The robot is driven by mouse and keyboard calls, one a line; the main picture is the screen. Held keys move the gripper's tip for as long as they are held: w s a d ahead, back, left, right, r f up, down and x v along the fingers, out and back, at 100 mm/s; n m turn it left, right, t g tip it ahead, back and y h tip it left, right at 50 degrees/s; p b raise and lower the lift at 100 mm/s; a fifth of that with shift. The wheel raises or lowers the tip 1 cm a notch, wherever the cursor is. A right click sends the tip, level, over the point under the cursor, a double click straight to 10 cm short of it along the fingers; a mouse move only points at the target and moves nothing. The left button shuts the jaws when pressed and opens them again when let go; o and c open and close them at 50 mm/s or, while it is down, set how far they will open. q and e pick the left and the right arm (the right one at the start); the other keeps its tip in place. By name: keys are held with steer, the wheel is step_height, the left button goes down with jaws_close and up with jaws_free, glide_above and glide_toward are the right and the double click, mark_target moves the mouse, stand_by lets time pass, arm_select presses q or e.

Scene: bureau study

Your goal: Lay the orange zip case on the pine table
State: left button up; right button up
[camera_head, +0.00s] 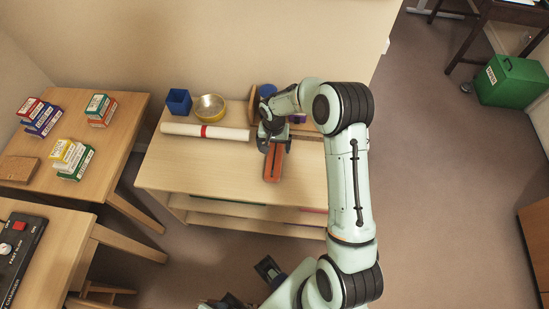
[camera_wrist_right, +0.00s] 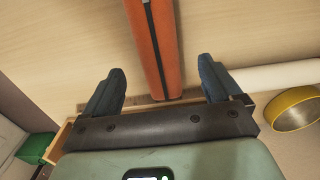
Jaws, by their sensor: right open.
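The orange zip case (camera_head: 273,165) is long and narrow with a dark zip line. It lies on the top of a light wood shelf unit (camera_head: 225,178), near its right part. My right gripper (camera_head: 272,139) is over the far end of the case. In the right wrist view the open fingers (camera_wrist_right: 160,86) stand to either side of the case (camera_wrist_right: 153,40), apart from it, with nothing gripped. Light wood tables (camera_head: 128,112) stand at the left; I cannot tell for sure which is the pine table. Dark parts at the bottom edge may be my left gripper (camera_head: 268,270).
The left table holds several small boxes (camera_head: 70,158) and a cork slab (camera_head: 18,169). A black charger (camera_head: 18,255) is on the near table.

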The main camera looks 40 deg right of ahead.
mark_target(275, 155)
steer(key=f, duration=0.6)
steer(key=shift+s+a+f, duration=0.1)
steer(key=shift+s+f, duration=0.15)
steer(key=shift+f, duration=0.05)
steer(key=c, duration=1.2)
step_height(275, 155, up, 20)
steer(key=shift+r+p, duration=0.1)
steer(key=shift+p, duration=0.5)
